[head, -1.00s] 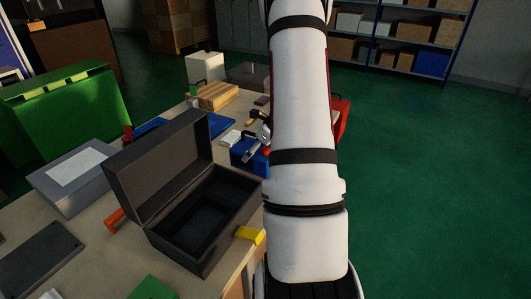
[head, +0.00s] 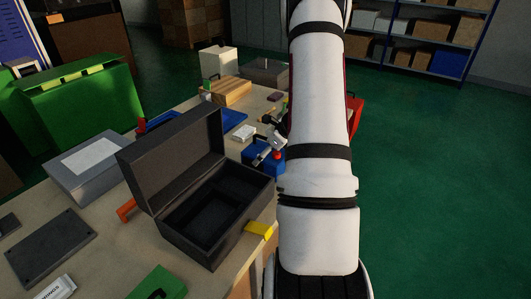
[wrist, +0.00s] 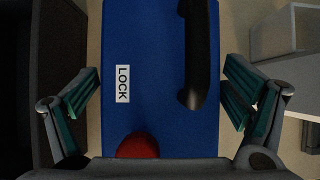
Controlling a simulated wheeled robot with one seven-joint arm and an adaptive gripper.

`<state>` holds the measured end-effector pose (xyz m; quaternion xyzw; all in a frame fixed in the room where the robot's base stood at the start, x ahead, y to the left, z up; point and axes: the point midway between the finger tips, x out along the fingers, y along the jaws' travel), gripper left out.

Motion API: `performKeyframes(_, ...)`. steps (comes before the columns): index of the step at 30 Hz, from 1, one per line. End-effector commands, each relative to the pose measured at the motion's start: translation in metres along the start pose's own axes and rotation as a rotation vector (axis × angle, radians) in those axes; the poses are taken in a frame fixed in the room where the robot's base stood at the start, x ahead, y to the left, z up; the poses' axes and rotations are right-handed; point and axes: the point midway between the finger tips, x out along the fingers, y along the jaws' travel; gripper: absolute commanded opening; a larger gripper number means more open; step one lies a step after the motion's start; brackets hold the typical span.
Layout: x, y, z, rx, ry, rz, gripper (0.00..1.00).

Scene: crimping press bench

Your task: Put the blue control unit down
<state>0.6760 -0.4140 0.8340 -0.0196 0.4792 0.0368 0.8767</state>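The blue control unit (head: 261,164) is beside the right end of the open black case in the head view. In the wrist view the unit (wrist: 155,100) fills the middle, with a white LOCK label, a black handle (wrist: 196,60) and a red button (wrist: 138,146). My gripper (wrist: 162,88) has a finger along each side of the unit, close against its edges, and appears shut on it. In the head view my gripper (head: 270,149) is partly hidden by my arm. I cannot tell whether the unit's underside touches the bench.
The open black case (head: 190,225) stands close to the unit's left. A yellow piece (head: 259,230) lies at its front right corner. A white block (head: 243,132) and a wooden block (head: 228,92) lie behind. A grey box (head: 80,180) stands left. The green floor right is clear.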

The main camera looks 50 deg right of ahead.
Motion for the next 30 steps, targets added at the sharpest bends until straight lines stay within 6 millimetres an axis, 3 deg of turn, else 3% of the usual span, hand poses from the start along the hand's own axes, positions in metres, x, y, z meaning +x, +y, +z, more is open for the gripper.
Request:
performKeyframes(14,-0.007,-0.001,0.002,-0.001,-0.001,-0.002,1.0)
performKeyframes(30,-0.106,0.0,0.002,-0.001,-0.001,-0.001,1.0)
